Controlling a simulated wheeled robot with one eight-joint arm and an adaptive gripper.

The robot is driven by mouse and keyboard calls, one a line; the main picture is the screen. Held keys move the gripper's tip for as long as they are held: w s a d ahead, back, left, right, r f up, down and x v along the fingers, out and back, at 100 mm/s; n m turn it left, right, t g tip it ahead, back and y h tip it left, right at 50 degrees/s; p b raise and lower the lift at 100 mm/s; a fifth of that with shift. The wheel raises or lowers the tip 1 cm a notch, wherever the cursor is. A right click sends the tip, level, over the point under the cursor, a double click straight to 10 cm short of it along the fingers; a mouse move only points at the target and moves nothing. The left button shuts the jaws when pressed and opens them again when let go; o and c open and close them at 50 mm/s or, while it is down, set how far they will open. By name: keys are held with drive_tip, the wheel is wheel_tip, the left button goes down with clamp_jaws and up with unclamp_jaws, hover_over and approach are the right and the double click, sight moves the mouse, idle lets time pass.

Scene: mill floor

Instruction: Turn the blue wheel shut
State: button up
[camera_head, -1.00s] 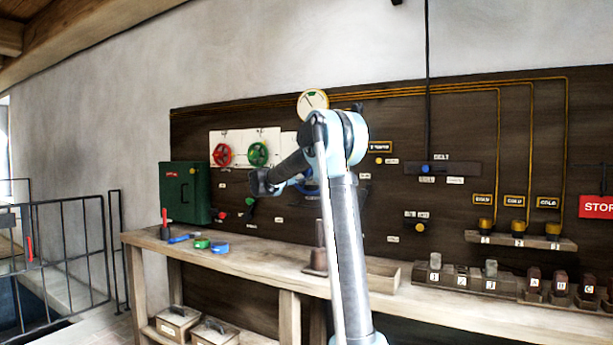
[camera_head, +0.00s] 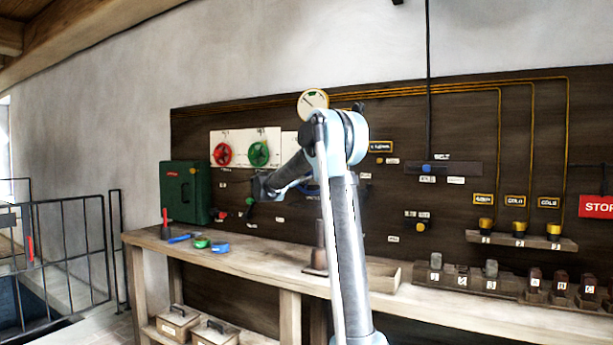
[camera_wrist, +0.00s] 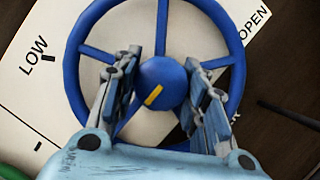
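The blue wheel (camera_wrist: 162,76) fills much of the wrist view, with a rim, several spokes and a round hub bearing a yellow mark. My gripper (camera_wrist: 163,58) is open, with one finger on each side of the hub, inside the rim's outline. Neither finger is clearly closed on the hub or a spoke; I cannot tell whether they touch. In the head view only a sliver of the blue wheel (camera_head: 311,189) shows behind my arm, and the fingers cannot be made out.
A white plate (camera_wrist: 118,25) behind the wheel reads LOW and OPEN. A red wheel (camera_head: 222,154) and a green wheel (camera_head: 258,154) are to the left on the dark board. A gauge (camera_head: 313,101) is above. A workbench (camera_head: 262,259) runs below with small items on it.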

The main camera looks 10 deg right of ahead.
drive_tip(key=o, duration=0.3)
drive_tip(key=shift+o, duration=0.2)
drive_tip(key=v, duration=1.2)
